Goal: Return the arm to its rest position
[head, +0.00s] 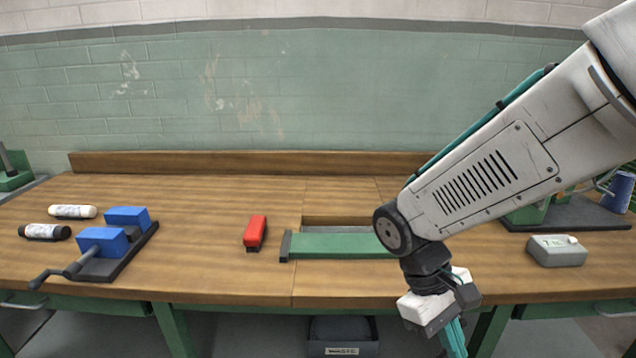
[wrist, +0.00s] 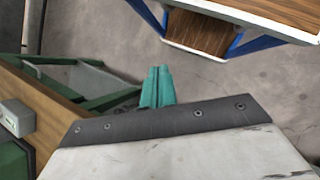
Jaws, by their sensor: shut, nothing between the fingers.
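My gripper (head: 455,340) hangs at the front edge of the wooden workbench (head: 215,283), pointing down, at the lower right of the head view. Its teal fingers are partly cut off by the bottom of that view. In the wrist view the two teal fingers of my gripper (wrist: 157,88) lie side by side, shut, with nothing between them. Grey floor shows beyond the fingertips. My white arm comes in from the upper right and hides part of the bench's right side.
On the bench are blue blocks on a dark base with a crank (head: 103,241), two bobbins (head: 72,211), a red block (head: 255,231), a green bar (head: 340,246) and a grey box (head: 557,251). A waste bin (head: 343,335) stands below. Another table (wrist: 210,37) shows in the wrist view.

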